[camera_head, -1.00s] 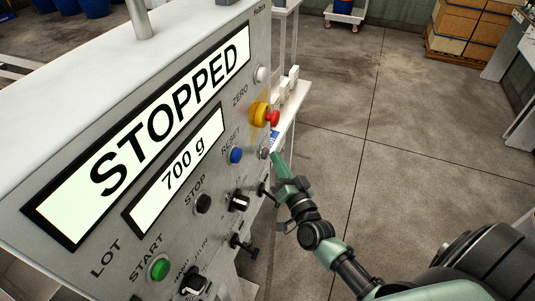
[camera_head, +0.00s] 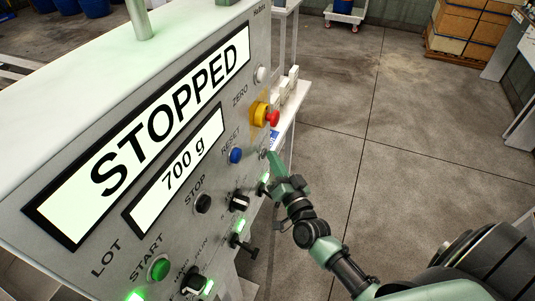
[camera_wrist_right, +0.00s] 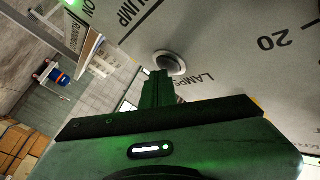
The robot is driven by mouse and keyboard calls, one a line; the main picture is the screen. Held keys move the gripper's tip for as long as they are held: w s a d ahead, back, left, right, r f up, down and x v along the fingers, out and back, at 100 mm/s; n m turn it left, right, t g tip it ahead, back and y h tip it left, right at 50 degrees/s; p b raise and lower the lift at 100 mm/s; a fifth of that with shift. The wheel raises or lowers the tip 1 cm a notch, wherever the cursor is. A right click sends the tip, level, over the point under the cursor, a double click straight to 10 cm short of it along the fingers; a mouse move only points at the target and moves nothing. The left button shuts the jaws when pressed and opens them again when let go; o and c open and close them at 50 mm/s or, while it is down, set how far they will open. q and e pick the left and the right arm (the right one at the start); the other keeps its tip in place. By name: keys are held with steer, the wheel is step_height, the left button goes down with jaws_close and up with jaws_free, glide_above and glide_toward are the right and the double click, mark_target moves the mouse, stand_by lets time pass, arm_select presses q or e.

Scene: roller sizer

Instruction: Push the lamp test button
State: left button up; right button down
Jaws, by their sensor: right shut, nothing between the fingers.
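My left gripper is not in view.
The control panel (camera_head: 105,215) reads "STOPPED" and "700 g". The blue reset button (camera_head: 236,156), the red emergency stop (camera_head: 272,118) and a black selector knob (camera_head: 239,203) are close to the gripper. Open floor (camera_head: 420,160) lies to the right.

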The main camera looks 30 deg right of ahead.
steer(key=shift+s+d, duration=0.55)
steer(key=shift+s, duration=0.15)
steer(key=shift+s+d, duration=1.65)
steer(key=shift+s, duration=0.25)
